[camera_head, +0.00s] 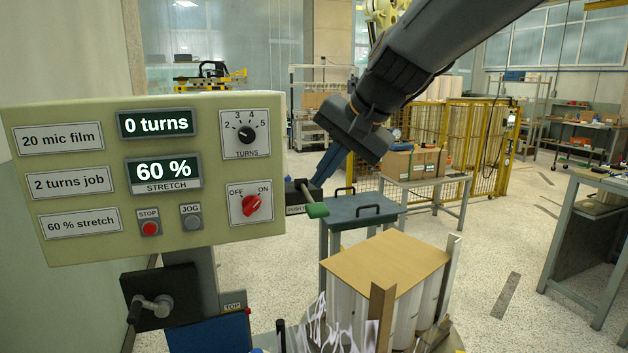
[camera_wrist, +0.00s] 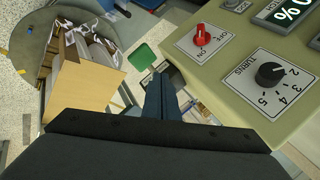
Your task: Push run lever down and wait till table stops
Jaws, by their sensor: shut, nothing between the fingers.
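The run lever (camera_head: 316,210) has a green handle and sticks out from a dark box at the right edge of the control panel (camera_head: 90,225). My gripper (camera_head: 318,182) is shut and empty, its fingers pointing down just above and beside the lever. In the camera_wrist view my shut fingers (camera_wrist: 158,82) are in the middle, left of the panel; a green patch (camera_wrist: 142,57) lies beyond them, and I cannot tell if it is the lever handle. The turntable (camera_wrist: 30,42) carries a load of white rolls under a brown board (camera_head: 388,262). The panel display reads 0 turns (camera_head: 156,123).
The panel has a red OFF/ON switch (camera_head: 252,205), a TURNS knob (camera_head: 246,134) and a STOP button (camera_head: 150,228). A crank (camera_head: 150,306) sits below it. Open floor (camera_head: 500,250) lies to the right.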

